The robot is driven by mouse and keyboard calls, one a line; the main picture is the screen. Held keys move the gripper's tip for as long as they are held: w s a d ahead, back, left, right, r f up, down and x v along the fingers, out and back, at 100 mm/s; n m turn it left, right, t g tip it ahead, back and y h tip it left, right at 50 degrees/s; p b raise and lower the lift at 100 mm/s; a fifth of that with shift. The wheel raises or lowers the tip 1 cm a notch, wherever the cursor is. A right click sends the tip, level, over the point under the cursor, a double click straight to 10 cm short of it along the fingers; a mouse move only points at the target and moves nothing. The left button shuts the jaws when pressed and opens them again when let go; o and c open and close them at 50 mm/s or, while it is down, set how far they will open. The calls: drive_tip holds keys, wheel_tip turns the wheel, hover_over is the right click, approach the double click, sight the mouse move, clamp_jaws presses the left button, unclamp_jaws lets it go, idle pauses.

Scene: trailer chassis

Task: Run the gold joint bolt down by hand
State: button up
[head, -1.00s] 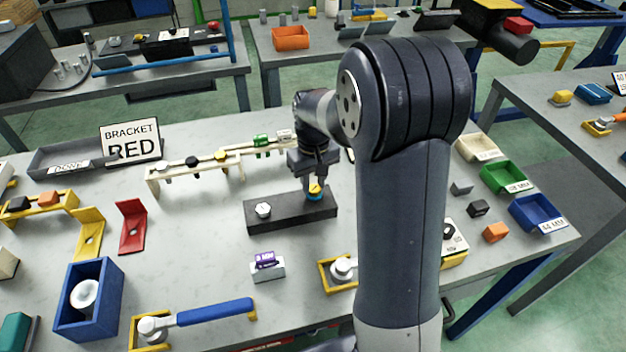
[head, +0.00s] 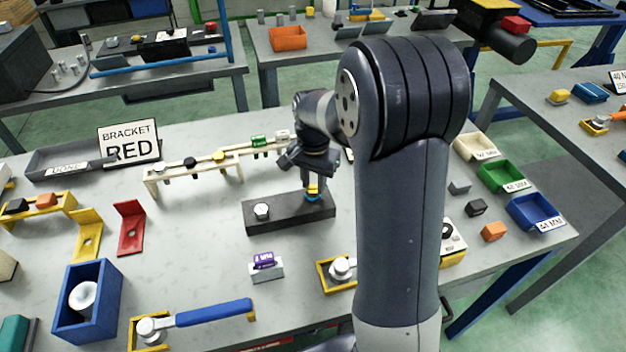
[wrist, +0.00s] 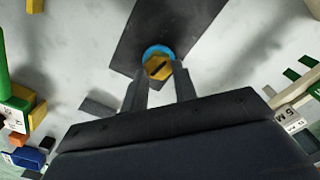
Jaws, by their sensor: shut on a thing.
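The gold joint bolt (head: 312,190) stands at the right end of the dark joint block (head: 285,218). In the wrist view the gold bolt head (wrist: 158,67) has a dark slot or line across it and a blue ring (wrist: 157,49) around its base. My gripper (head: 314,187) reaches down from above and is shut on the bolt; in the wrist view its two fingers (wrist: 160,86) lie on either side of the head. A silver hex bolt (head: 262,211) sits at the block's left end. The bolt's shank is hidden.
A rack (head: 200,167) with several bolts stands behind and left of the block. A blue-handled wrench (head: 205,312) lies in front. A purple-labelled block (head: 266,267) and a yellow tray (head: 335,272) stand nearer. Green (head: 502,178) and blue (head: 537,212) bins are at right.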

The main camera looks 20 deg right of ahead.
sight(314, 188)
drive_tip(key=m, duration=0.4)
drive_tip(key=shift+r+m, duration=0.2)
drive_tip(key=shift+m, duration=0.1)
drive_tip(key=m, duration=0.4)
drive_tip(key=shift+m, duration=0.3)
drive_tip(key=o, duration=0.7)
drive_tip(key=shift+c, duration=0.2)
drive_tip(key=o, duration=0.3)
drive_tip(key=shift+s+f, duration=0.15)
drive_tip(key=shift+o, duration=0.2)
wheel_tip(314, 188, up, 11)
drive_tip(key=shift+f, duration=0.2)
